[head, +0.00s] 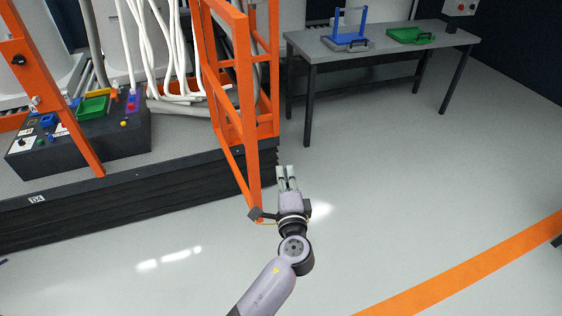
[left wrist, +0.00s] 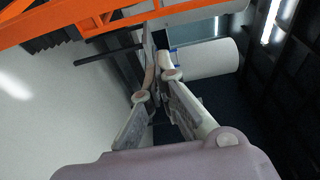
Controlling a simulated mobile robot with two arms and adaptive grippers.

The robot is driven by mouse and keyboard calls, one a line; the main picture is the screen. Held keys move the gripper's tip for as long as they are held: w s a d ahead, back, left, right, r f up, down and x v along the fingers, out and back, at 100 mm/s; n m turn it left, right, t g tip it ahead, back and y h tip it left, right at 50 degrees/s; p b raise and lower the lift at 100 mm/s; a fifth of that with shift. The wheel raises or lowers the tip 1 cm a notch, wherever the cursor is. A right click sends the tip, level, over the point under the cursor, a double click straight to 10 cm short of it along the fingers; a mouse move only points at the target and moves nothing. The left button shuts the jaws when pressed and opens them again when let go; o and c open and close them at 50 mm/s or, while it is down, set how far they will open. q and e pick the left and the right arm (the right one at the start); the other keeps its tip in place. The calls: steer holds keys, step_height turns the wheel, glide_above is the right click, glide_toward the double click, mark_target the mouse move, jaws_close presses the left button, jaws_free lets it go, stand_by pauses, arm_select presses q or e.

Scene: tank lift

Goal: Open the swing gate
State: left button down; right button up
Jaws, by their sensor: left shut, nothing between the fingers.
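The orange swing gate (head: 246,100) stands at the right end of the raised platform. Its near lower corner shows past the platform's front edge, over the floor, so the gate looks swung outward. My left gripper (head: 287,172) is just right of the gate's lower near end, fingers pointing away from the camera. It is shut and empty. A small gap shows between gripper and gate; I cannot tell if the wrist touches it. In the left wrist view the fingers (left wrist: 158,82) converge, with an orange bar (left wrist: 90,22) at upper left. My right gripper is not in view.
The dark platform (head: 180,185) carries a control box (head: 125,135) and white hoses (head: 160,50). An orange post (head: 55,100) stands at left. A grey table (head: 390,48) with a blue-handled tray (head: 350,40) and green tray (head: 410,35) is behind. Floor (head: 420,190) at right is clear.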

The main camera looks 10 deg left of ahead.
arm_select(q)
steer(key=w+a+p, duration=0.4)
steer(key=w+a, duration=0.2)
steer(key=shift+a, duration=0.15)
steer(key=shift+w, duration=0.1)
stand_by(0.3)
